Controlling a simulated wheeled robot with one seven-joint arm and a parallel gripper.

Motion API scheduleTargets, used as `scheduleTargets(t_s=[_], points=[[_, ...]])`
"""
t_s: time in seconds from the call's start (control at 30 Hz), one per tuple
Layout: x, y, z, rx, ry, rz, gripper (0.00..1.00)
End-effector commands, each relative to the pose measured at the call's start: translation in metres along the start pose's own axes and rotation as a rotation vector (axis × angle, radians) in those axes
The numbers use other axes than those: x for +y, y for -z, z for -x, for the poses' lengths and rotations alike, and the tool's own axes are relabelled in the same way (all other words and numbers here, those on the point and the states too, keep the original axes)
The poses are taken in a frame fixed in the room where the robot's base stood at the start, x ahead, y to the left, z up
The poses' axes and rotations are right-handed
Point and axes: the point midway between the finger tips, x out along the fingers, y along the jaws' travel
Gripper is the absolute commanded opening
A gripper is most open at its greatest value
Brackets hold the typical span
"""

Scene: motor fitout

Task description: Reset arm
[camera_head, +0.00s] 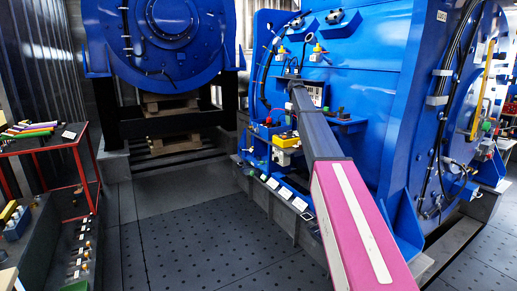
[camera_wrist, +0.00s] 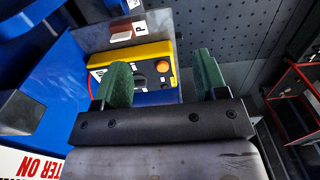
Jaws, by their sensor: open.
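My gripper (camera_wrist: 163,82) shows in the wrist view with its two green-padded fingers spread apart and nothing held between them. The left finger overlaps the front of a yellow control box (camera_wrist: 133,59) in the picture; the right finger stands beyond the box's right edge, over the dark floor. I cannot tell whether either finger touches the box. In the head view my arm reaches from the bottom right to the side of the large blue motor (camera_head: 370,75), and the gripper itself cannot be made out. A yellow box (camera_head: 285,140) shows just below the arm's far part.
The yellow box bears an orange button (camera_wrist: 161,67) and a dark knob (camera_wrist: 138,80). Blue panels crowd the wrist view's left side. A second blue machine (camera_head: 160,40) stands behind. A red-framed table (camera_head: 45,143) is at left. The perforated floor (camera_head: 200,235) between is clear.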

Motion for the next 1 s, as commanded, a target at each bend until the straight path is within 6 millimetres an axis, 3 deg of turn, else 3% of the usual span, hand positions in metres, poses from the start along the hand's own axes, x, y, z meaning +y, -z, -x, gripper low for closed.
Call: scheduleTargets(t_s=[0.33, 0.57, 0.67, 0.8, 1.0], points=[[-0.018, -0.032, -0.058, 0.0, 0.0, -0.042, 0.66], [-0.041, -0.071, -0.12, -0.002, 0.001, -0.093, 0.66], [-0.057, -0.1, -0.158, -0.002, 0.001, -0.126, 0.66], [-0.089, -0.155, -0.222, -0.003, 0.001, -0.189, 0.66], [-0.136, -0.238, -0.3, -0.001, 0.001, -0.283, 0.66]])
